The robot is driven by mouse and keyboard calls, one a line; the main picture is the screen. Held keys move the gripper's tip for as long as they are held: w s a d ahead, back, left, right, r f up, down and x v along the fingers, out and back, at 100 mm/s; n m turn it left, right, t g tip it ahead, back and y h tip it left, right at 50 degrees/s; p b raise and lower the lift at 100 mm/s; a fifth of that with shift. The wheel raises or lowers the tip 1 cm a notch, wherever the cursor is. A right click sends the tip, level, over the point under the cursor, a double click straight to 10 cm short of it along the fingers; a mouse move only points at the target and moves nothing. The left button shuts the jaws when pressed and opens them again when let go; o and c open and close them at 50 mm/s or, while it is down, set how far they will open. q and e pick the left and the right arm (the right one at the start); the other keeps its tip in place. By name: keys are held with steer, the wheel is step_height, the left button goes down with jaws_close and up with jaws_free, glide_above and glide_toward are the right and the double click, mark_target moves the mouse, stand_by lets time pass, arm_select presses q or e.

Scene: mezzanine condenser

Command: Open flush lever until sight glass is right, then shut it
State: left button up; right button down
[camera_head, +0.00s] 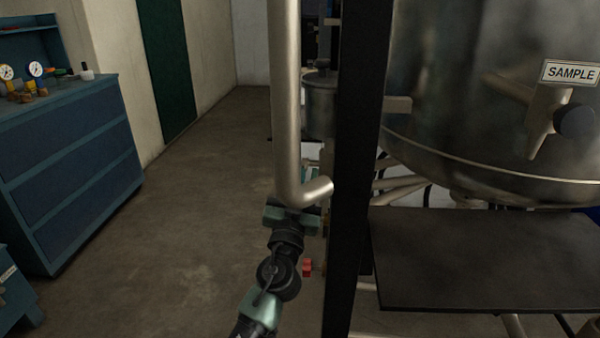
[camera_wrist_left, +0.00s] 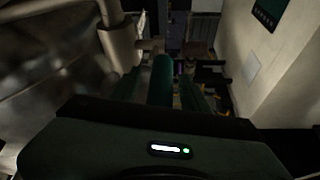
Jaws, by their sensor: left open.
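My left gripper (camera_head: 311,174) reaches up from the bottom, partly hidden behind the bent end of a pale metal pipe and beside a black post. A small red part (camera_head: 307,267), too small to identify, shows low beside the post. My right gripper is not in view.
The pale pipe (camera_head: 286,100) and black post (camera_head: 358,150) crowd my left arm. A large steel vessel (camera_head: 450,90) with a SAMPLE label (camera_head: 570,72) stands right, above a dark plate (camera_head: 480,255). A blue cabinet (camera_head: 75,165) with gauges is at left. The floor between is clear.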

arm_select(q)
steer(key=shift+w+r, duration=0.2)
steer(key=shift+w, duration=0.25)
jaws_close()
steer(key=shift+f, duration=0.1)
stand_by(1.0)
